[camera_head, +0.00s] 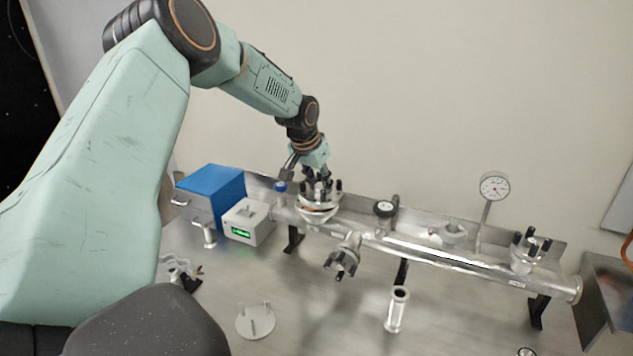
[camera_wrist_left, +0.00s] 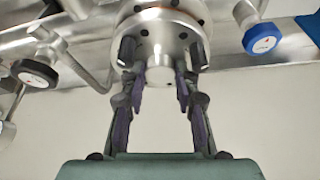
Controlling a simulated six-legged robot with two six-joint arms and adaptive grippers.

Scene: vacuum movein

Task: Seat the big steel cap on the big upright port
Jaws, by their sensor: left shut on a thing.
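The big steel cap (camera_head: 319,198) is a round metal disc at the left part of the long steel pipe, over the big upright port (camera_head: 317,215). In the left wrist view the cap (camera_wrist_left: 165,30) shows its round flange with holes and a central stub. My left gripper (camera_head: 316,176) comes down from above and is shut on the stub; its fingers (camera_wrist_left: 161,85) lie on both sides of it. Dark clamps stand around the rim. I cannot tell whether the cap touches the port all round. My right gripper is not in view.
The horizontal pipe (camera_head: 440,256) has a clawed side port (camera_head: 343,258) and a clawed upright port (camera_head: 528,250). A gauge (camera_head: 495,187) rises behind. A blue box (camera_head: 210,188) and a display box (camera_head: 247,222) stand left. A pegged plate (camera_head: 255,320) and a steel tube (camera_head: 397,310) are in front.

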